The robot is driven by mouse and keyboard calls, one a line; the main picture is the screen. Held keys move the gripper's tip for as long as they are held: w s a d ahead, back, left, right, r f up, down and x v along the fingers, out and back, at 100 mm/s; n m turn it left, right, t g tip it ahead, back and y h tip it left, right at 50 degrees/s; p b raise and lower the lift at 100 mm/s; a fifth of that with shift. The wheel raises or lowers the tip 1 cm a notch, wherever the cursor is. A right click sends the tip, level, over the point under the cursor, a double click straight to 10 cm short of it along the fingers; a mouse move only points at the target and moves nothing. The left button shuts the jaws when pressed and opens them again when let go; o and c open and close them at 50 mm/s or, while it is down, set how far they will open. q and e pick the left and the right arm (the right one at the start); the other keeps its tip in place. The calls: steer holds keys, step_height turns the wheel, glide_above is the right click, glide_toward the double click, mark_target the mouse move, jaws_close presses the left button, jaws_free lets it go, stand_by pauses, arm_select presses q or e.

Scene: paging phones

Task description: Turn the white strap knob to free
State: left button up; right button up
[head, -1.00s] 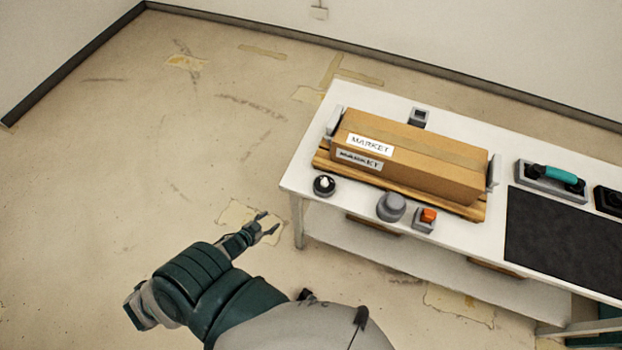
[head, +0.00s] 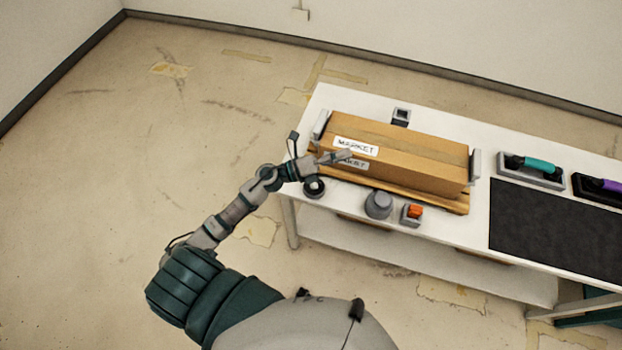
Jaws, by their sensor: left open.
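The white strap knob (head: 314,187) is on a round black base at the table's front left corner. The cardboard box (head: 420,158) has white MARKET labels and lies on a wooden pallet (head: 440,202) between grey end brackets. My right gripper is not in view.
On the white table (head: 470,232), a grey round knob (head: 378,204) and an orange switch (head: 413,213) stand in front of the pallet. A teal-handled tool (head: 531,170), a purple-handled one (head: 600,187) and a black mat (head: 555,230) are at the right. Floor at left is clear.

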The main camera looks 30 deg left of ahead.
arm_select(q)
steer(key=s+d+m+g, duration=0.1)
steer(key=m+g, duration=0.4)
steer(key=m, duration=0.2)
steer(key=m+g+y, duration=0.7)
steer(key=m+y, duration=0.2)
steer(key=y, duration=0.2)
glide_toward(312, 184)
steer(key=x, duration=0.2)
steer(key=p+x, duration=0.1)
steer(key=x, duration=0.2)
steer(key=p+x, duration=0.1)
steer(key=x, duration=0.1)
steer(key=shift+w+d, duration=0.2)
steer(key=shift+d, duration=0.25)
jaws_close()
